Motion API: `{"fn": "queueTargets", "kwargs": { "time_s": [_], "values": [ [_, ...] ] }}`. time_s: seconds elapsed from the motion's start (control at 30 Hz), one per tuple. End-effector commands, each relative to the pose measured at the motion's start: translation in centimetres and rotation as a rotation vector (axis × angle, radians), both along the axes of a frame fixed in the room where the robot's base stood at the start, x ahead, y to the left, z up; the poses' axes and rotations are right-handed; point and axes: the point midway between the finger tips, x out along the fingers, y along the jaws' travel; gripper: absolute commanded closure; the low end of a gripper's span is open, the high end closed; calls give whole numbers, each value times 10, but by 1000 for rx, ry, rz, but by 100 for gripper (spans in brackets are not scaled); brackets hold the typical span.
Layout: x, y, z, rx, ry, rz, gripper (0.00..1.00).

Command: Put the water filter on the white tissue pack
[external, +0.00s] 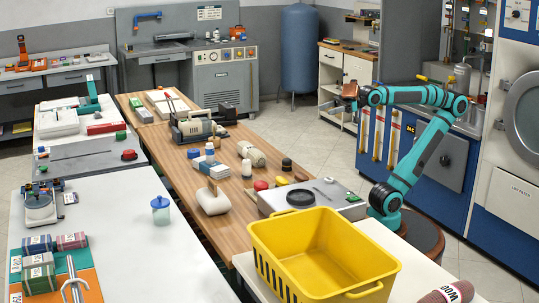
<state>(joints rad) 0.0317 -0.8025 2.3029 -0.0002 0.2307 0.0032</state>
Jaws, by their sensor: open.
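My gripper (349,92) is raised at the left end of my teal arm, in front of the white cabinet and well above the wooden table. It is open, and I see nothing held in it. A white, rounded, soft-looking pack (212,202) with a brown top part lies on the wooden table; it may be the white tissue pack. A beige-white cylinder (252,153) lies farther back on the same table; I cannot tell whether it is the water filter. White and blue items (210,167) stand between them. My gripper is far from all of these.
A grey case (330,197) and a yellow basket (270,232) stand at the table's near end. A black round object (301,197) sits at the case. A blue-lidded jar (160,212) is on the white left table. A grey machine (192,128) stands farther back.

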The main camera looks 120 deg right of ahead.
Motion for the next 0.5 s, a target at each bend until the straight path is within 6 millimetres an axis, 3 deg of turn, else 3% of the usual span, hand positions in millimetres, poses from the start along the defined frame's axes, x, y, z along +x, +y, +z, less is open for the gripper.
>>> {"fn": "queueTargets", "kwargs": {
  "time_s": [0.1,0.2,0.5],
  "values": [
    [-23,7,-10,-3,-60,19,41],
    [-33,10,-15,-5,-92,27,41],
    [-39,11,-18,-4,-112,32,41]
  ]
}}
